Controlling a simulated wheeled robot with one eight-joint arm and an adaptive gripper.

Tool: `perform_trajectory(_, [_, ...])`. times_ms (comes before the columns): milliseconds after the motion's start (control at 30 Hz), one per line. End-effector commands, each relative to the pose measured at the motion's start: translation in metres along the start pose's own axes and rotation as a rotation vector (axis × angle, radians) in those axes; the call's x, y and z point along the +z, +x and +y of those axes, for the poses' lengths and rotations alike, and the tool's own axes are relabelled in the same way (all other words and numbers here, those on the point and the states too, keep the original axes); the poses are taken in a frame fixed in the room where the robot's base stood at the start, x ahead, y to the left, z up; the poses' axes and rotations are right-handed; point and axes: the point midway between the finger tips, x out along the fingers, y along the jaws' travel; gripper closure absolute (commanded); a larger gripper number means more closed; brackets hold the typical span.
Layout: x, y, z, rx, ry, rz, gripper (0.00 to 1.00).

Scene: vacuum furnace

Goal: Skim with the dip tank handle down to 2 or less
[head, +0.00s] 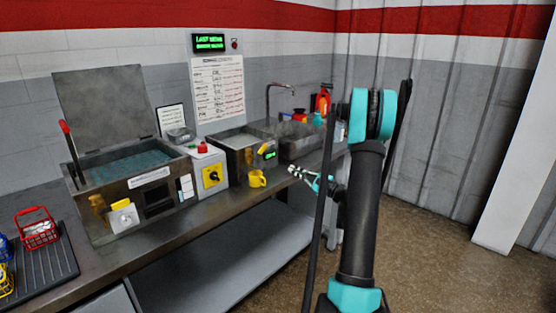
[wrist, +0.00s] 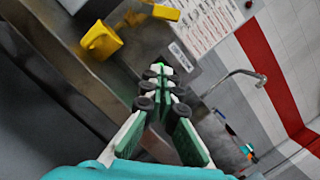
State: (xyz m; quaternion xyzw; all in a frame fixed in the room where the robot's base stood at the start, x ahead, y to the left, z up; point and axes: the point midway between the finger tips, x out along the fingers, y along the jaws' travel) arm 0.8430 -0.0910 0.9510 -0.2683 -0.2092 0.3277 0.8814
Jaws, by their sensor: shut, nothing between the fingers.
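A large open metal tank (head: 128,165) with bluish liquid and a raised lid (head: 103,100) stands at the left of the bench. A red-tipped handle (head: 65,128) rises at its left side. I cannot read the display or tell which tank is the dip tank. My gripper (head: 291,171) is shut and empty, right of the smaller tank. In the wrist view, my gripper (wrist: 163,70) points past a yellow handle (wrist: 162,11).
A yellow mug (head: 257,179) stands on the bench before the smaller tank; the mug (wrist: 101,40) also shows in the wrist view. A grey box with a yellow switch (head: 211,176) stands between the tanks. A sink with a tap (head: 268,103) is behind. Baskets (head: 38,230) sit far left.

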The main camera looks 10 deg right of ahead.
Motion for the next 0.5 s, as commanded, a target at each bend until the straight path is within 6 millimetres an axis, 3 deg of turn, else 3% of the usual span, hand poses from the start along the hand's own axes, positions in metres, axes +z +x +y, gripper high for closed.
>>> perform_trajectory(167, [0.001, 0.02, 0.001, 0.003, 0.004, -0.002, 1.0])
perform_trajectory(500, [0.0, 0.087, 0.001, 0.003, 0.001, -0.001, 1.0])
